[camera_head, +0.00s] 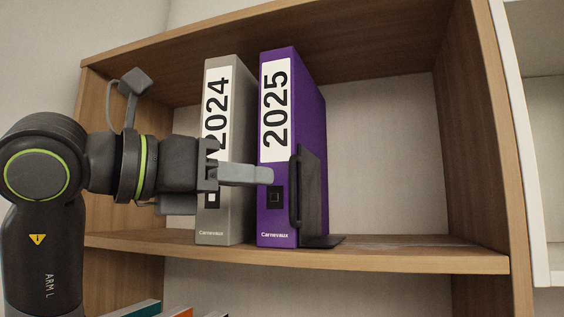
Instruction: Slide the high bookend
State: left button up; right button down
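The high bookend (312,192) is a black upright plate with a handle-like bar at its front edge and a flat foot on the shelf. It stands against the right side of the purple 2025 binder (310,115). My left gripper (272,175) points right, in front of the grey 2024 binder and the purple binder. Its fingertips end a little left of the bookend's bar, with a gap between. The fingers overlap in this side view, so their opening is unclear. Nothing shows held in them. My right gripper is out of view.
The grey 2024 binder (226,225) stands left of the purple one. Both are upright on the wooden shelf (400,252). The shelf is empty right of the bookend, up to the wooden side wall (470,140). Tops of several items show on a lower level.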

pick_arm(q)
jog(key=p+x, duration=0.2)
jog(key=x, duration=0.3)
jog(key=shift+w+d, duration=0.2)
jog(key=shift+d, duration=0.05)
jog(key=shift+c, duration=0.5)
grip_shut()
